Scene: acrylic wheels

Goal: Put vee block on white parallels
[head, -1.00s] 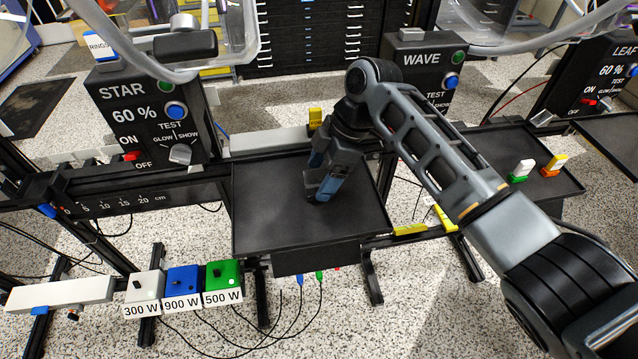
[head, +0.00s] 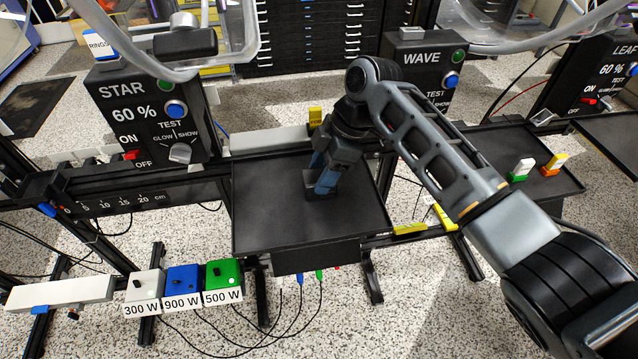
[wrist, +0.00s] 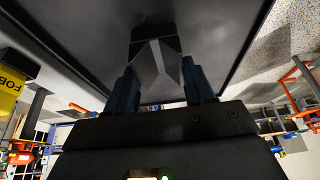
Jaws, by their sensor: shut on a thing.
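My gripper (head: 324,186) is over the black tray (head: 260,222) in the head view, pointing down with its blue-grey fingers. In the wrist view my gripper (wrist: 160,80) has one finger on each side of a dark grey block with slanted faces, seemingly the vee block (wrist: 157,62), and is shut on it. In the head view a dark block shows at the fingertips, close over or touching the tray; I cannot tell which. No pair of white parallels can be made out with certainty; the fingers and block may hide part of the tray.
A white bar (head: 60,293) lies at the lower left beside switch boxes. The STAR panel (head: 150,115) and WAVE panel (head: 425,75) stand behind. A second black tray (head: 495,150) at the right holds small coloured pieces. The first tray's front and left are bare.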

